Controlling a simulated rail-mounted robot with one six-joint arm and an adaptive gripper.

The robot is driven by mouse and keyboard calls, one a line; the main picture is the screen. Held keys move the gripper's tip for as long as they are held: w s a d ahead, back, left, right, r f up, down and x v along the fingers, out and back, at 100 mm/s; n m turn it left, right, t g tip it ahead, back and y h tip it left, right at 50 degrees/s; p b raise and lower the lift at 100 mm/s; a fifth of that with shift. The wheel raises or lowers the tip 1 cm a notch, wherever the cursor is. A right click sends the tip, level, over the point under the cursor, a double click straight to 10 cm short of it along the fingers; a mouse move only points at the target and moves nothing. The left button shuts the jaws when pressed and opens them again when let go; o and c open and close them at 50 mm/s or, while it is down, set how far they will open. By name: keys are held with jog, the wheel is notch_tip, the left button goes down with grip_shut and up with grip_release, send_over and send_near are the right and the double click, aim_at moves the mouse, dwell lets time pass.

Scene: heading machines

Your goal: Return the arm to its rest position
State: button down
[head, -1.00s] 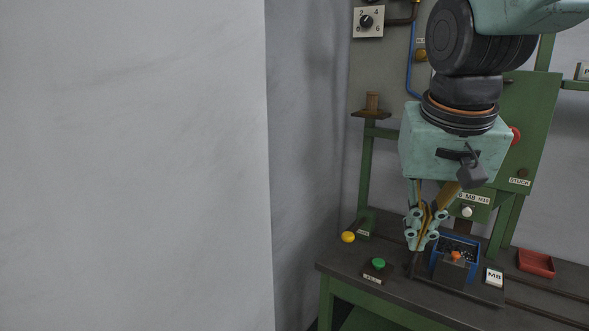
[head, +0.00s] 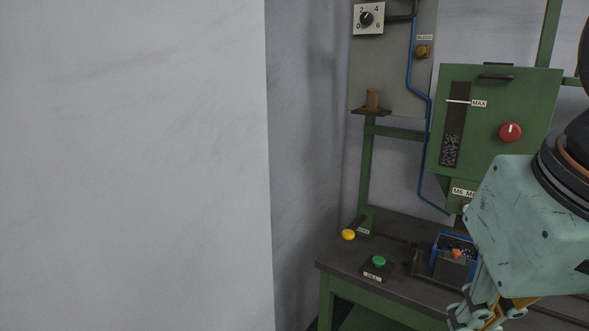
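My arm's pale teal wrist housing fills the lower right of the head view. My gripper (head: 480,314) hangs below it at the bottom edge, in front of the bench and to the right of the green button. Its fingers are partly cut off by the frame, so I cannot tell whether they are open or shut. I see nothing held in the part that shows.
The dark bench (head: 345,262) carries a green button (head: 379,262), a yellow knob (head: 348,235) and a blue bin (head: 440,243) with an orange-topped part. A green hopper box (head: 500,115) with a red knob (head: 510,132) stands behind. A grey wall (head: 130,160) fills the left.

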jog(key=shift+s+a+f, duration=0.1)
jog(key=shift+s+f, duration=0.2)
jog(key=shift+s, duration=0.5)
jog(key=shift+s+a+f, duration=0.1)
jog(key=shift+s+f, duration=0.2)
jog(key=shift+s, duration=0.5)
jog(key=shift+w, duration=0.1)
jog(key=w+r+m+p, duration=0.2)
jog(key=w+r+p, duration=0.1)
jog(key=w, duration=1.6)
jog(key=w+r+m+p, duration=0.1)
jog(key=w+r+p, duration=0.15)
jog(key=w, duration=1.75)
jog(key=w+f+m+p, duration=0.1)
jog(key=w+f, duration=0.6)
jog(key=w, duration=0.3)
jog(key=w+a+f+m+h+p, duration=0.1)
jog(key=w+f+p, duration=0.1)
jog(key=w+f, duration=0.5)
jog(key=w+f+m+g+p, duration=0.1)
jog(key=w+f, duration=0.6)
jog(key=w, duration=0.8)
jog(key=shift+w+a+m+h, duration=0.2)
jog(key=shift+m+h, duration=0.1)
jog(key=shift+h, duration=0.1)
jog(key=shift+f, duration=0.2)
